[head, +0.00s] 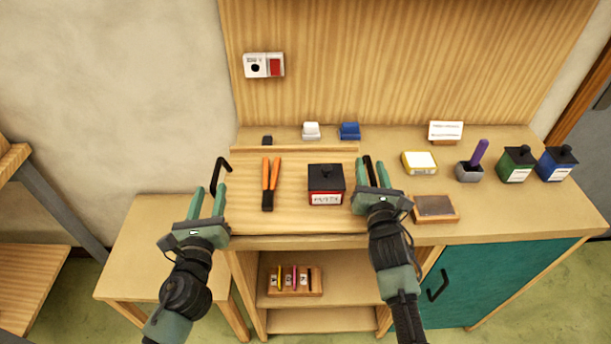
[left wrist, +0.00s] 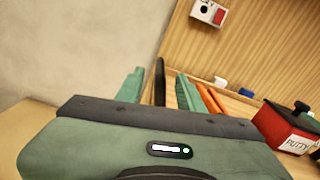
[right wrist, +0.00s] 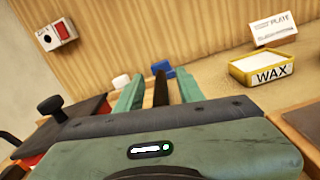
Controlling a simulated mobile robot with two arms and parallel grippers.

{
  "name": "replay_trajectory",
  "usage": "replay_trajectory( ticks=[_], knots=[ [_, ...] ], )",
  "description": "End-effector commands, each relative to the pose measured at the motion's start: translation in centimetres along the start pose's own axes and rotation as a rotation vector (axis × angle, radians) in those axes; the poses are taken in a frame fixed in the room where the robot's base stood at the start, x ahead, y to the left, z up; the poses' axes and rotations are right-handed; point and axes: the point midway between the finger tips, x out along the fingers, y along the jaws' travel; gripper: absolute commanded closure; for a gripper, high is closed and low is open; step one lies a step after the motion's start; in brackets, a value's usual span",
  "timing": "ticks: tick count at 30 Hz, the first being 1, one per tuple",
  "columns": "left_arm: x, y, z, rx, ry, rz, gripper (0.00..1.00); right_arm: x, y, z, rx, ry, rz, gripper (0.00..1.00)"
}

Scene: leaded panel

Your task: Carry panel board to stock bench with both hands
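The panel board (head: 290,215) is a pale wooden board lying on the workbench, with a black upright handle at each end. Orange-handled pliers (head: 268,180) and a red putty tin (head: 325,190) with a black lid rest on it. My left gripper (head: 208,202) is open at the left handle (head: 217,175); in the left wrist view this handle (left wrist: 160,80) shows between the parted fingers. My right gripper (head: 372,173) is open at the right handle (head: 367,165), which also shows between the fingers in the right wrist view (right wrist: 160,88). Contact cannot be told.
A lower wooden bench (head: 150,235), perhaps the stock bench, stands left of the workbench with a clear top. Right of the board are a wax tin (head: 419,162), a framed dark block (head: 435,208), a grey pot (head: 469,172) and green (head: 516,165) and blue (head: 556,164) tins.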

Motion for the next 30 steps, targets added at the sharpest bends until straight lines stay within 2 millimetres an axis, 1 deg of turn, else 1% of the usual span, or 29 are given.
replay_trajectory(
  ticks=[1,3,6,9,14,17,24,27,30],
  knots=[
    [-1.3,0.0,-0.1,0.000,0.003,0.000,0.62,0.0,0.0,0.0,0.000,0.000,0.000,0.62],
    [-2.6,0.1,-0.1,0.000,0.004,0.002,0.62,0.0,0.0,0.0,0.000,0.000,0.000,0.62],
    [-4.2,0.1,-0.1,0.001,0.002,0.002,0.62,0.0,0.0,0.0,0.000,0.000,0.000,0.62],
    [-5.3,0.1,-0.1,0.001,0.001,0.002,0.62,0.0,0.0,0.0,0.000,0.000,0.000,0.62],
    [-5.9,0.1,0.0,0.001,0.000,0.002,0.62,-0.5,0.0,-0.1,0.000,0.001,0.000,0.62],
    [-5.9,0.1,0.1,0.001,-0.001,0.002,0.62,-1.8,0.0,-0.1,-0.001,0.002,0.000,0.62],
    [-5.9,0.1,0.1,0.001,-0.001,0.002,0.62,-7.0,0.0,-0.1,0.000,0.003,0.000,0.62],
    [-5.9,0.1,0.1,0.001,-0.001,0.002,0.62,-9.0,0.0,-0.1,0.000,0.003,-0.001,0.62],
    [-5.9,0.1,0.1,0.001,-0.001,0.002,0.62,-10.5,0.0,-0.1,0.001,0.003,-0.001,0.62]
  ],
)
